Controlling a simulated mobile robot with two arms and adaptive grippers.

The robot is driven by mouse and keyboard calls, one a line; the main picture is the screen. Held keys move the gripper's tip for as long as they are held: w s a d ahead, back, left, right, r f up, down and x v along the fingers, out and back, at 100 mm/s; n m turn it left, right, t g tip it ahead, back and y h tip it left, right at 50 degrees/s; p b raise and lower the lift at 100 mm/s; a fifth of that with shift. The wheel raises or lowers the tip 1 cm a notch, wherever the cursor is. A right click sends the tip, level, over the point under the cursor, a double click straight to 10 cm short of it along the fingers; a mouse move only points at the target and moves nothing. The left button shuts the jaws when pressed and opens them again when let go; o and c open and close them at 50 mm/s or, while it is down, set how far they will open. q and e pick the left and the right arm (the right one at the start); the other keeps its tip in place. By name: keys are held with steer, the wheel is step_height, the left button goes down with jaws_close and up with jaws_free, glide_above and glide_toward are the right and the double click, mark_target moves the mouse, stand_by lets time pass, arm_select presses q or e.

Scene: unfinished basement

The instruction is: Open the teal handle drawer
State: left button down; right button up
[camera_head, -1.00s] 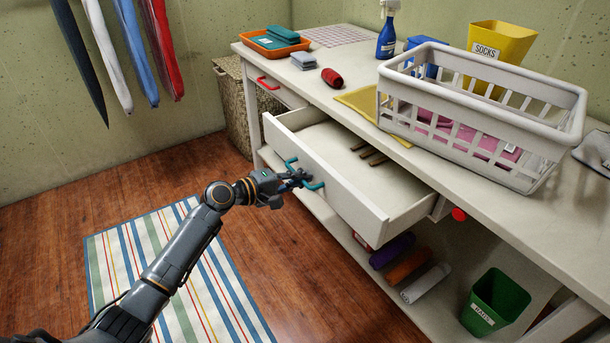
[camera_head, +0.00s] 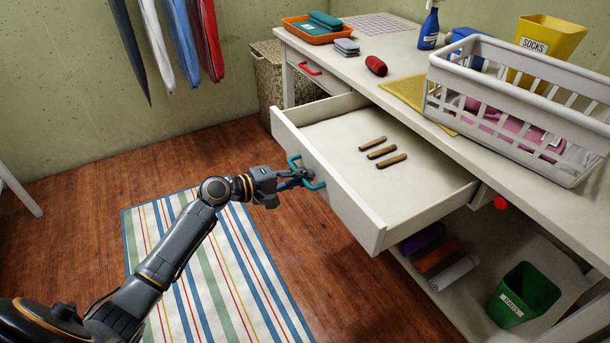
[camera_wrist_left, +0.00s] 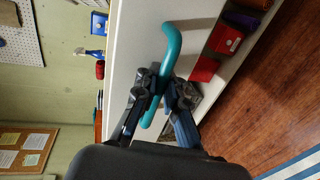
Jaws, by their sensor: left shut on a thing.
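The drawer (camera_head: 345,205) with the teal handle (camera_head: 320,185) stands well out from the white table, with its inside showing. Several brown wooden sticks or pegs (camera_head: 383,153) lie on its floor. My left gripper (camera_head: 306,177) is shut on the teal handle at the drawer's front. In the left wrist view the teal handle (camera_wrist_left: 171,50) runs between the two fingers (camera_wrist_left: 160,90), in front of the white drawer face. My right gripper is not in view.
A drawer with a red handle (camera_head: 310,69) is shut at the left. On the table (camera_head: 395,62) stand a white basket (camera_head: 520,125), an orange tray (camera_head: 316,36) and a spray bottle (camera_head: 429,25). A green bin (camera_head: 525,295) is below. Floor by the striped rug (camera_head: 205,265) is clear.

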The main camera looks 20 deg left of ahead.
arm_select(q)
steer(key=shift+r, duration=0.1)
steer(key=c, duration=1.7)
jaws_free()
steer(key=shift+a, duration=0.1)
steer(key=v, duration=1.2)
